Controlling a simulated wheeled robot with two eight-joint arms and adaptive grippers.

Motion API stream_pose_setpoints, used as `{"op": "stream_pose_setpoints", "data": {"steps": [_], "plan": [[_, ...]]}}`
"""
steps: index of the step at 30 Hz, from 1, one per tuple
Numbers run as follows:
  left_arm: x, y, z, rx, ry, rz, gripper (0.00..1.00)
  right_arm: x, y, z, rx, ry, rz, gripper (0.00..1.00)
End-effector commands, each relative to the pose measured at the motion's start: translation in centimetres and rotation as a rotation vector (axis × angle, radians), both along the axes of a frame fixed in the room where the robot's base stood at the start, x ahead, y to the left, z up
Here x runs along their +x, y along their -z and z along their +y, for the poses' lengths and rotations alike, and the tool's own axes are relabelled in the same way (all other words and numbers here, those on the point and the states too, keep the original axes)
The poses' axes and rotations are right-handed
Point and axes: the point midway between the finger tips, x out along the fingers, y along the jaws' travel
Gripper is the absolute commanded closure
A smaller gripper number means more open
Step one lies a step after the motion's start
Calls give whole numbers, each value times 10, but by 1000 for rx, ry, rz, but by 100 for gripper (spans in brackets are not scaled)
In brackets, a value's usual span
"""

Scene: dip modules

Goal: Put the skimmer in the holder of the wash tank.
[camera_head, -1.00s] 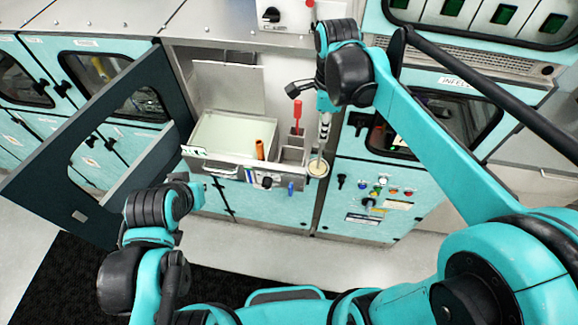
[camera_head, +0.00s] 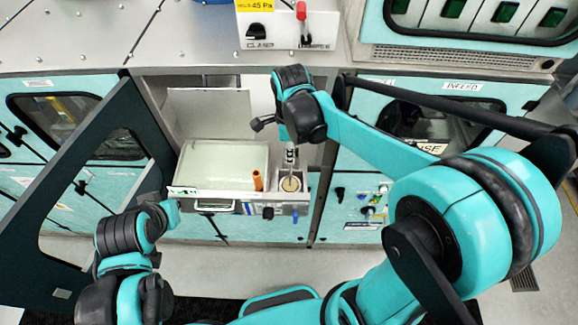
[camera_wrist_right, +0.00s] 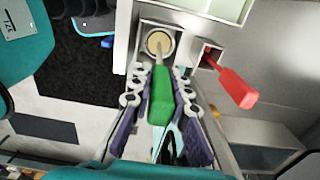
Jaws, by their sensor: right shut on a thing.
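My right gripper (camera_head: 291,153) is shut on the green handle (camera_wrist_right: 161,95) of the skimmer. The skimmer's pale round head (camera_head: 291,184) points down, away from the fingers. In the right wrist view the head (camera_wrist_right: 159,43) lies within the outline of a square compartment of the holder (camera_wrist_right: 143,28); I cannot tell how deep it is. The holder is at the right end of the wash tank (camera_head: 183,165). My left gripper (camera_head: 172,212) is at the tank's front left, its fingers not clearly seen.
A red-handled tool (camera_wrist_right: 235,88) stands in the neighbouring compartment, close to my right fingers. An orange cylinder (camera_head: 257,181) stands at the tank's front right. An open dark-framed door (camera_head: 70,205) is on the left. A control panel with buttons (camera_head: 365,205) is right of the tank.

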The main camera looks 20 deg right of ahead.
Motion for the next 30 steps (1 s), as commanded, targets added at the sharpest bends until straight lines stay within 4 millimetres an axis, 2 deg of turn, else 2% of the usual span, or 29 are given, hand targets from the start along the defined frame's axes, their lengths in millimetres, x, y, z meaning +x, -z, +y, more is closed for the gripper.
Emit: {"op": "stream_pose_setpoints", "data": {"steps": [10, 23, 24, 25, 26, 30], "plan": [[0, -3, 0, 0, 0, 0, 100, 0, 44, 0, 0, 0, 0, 100], [0, 2, 0, 0, 0, 0, 100, 0, 53, 0, 0, 0, 0, 100], [0, 1, 0, 0, 0, 0, 100, 0, 52, 0, 0, 0, 0, 75], [0, 1, 0, 0, 0, 0, 100, 0, 51, 0, 0, 0, 0, 67], [0, 1, 0, 0, 0, 0, 100, 0, 51, 0, 0, 0, 0, 62], [0, 0, 0, 0, 0, 0, 100, 0, 51, 0, 0, 0, 0, 62]]}}
